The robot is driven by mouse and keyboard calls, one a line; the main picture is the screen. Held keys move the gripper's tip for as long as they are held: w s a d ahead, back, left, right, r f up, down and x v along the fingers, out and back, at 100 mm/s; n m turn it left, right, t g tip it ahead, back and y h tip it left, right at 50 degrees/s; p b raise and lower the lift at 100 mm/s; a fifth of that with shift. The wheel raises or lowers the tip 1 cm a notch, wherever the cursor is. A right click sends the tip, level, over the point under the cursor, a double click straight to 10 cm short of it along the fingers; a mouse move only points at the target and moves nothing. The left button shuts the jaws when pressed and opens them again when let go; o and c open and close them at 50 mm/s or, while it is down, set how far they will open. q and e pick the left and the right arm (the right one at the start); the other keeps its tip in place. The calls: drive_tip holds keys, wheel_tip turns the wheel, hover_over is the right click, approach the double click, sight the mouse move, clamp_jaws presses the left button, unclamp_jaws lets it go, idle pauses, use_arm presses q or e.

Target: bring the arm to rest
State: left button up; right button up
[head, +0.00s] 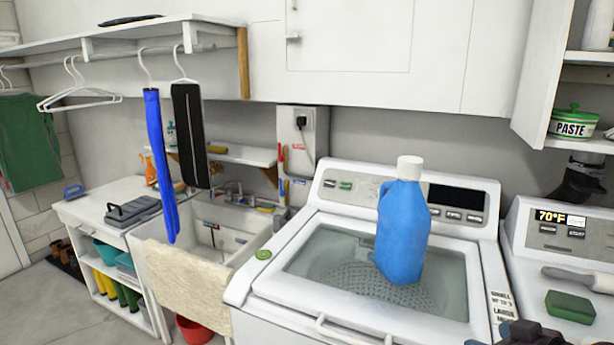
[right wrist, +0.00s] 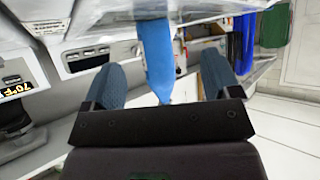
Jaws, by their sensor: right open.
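My right gripper (right wrist: 161,66) shows in the right wrist view with its two blue-grey fingers spread wide apart. A blue bottle (right wrist: 157,50) appears in the gap between the fingers, beyond them; I see no contact. In the head view the blue bottle (head: 402,235) with a white cap stands upright over the washer's glass lid. A dark piece of my right arm or gripper shows at the bottom right edge of the head view, to the right of and nearer than the bottle. My left gripper is in neither view.
The washer (head: 262,292) fills the front middle. Beside it on the right, another machine (head: 530,215) carries a green sponge (head: 570,306) and a brush (head: 580,278). An open cabinet door (head: 535,75) juts out above.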

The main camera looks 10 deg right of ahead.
drive_tip(key=s+a+f+m+g+h, duration=0.1)
drive_tip(key=s+a+f+g+h, duration=0.1)
drive_tip(key=s+a+f+g, duration=0.45)
drive_tip(key=s+a+f+m+g+h, duration=0.1)
drive_tip(key=s+a+f+m+h, duration=0.15)
drive_tip(key=s+f, duration=0.8)
drive_tip(key=w+f+n+t+y, duration=0.1)
drive_tip(key=w+f+t, duration=0.3)
drive_tip(key=f+t, duration=0.3)
drive_tip(key=shift+w+f+n+t, duration=0.3)
drive_tip(key=shift+f+n+t, duration=0.05)
drive_tip(key=shift+f, duration=0.05)
drive_tip(key=shift+a+y, duration=0.1)
drive_tip(key=shift+y, duration=0.15)
drive_tip(key=shift+c, duration=0.3)
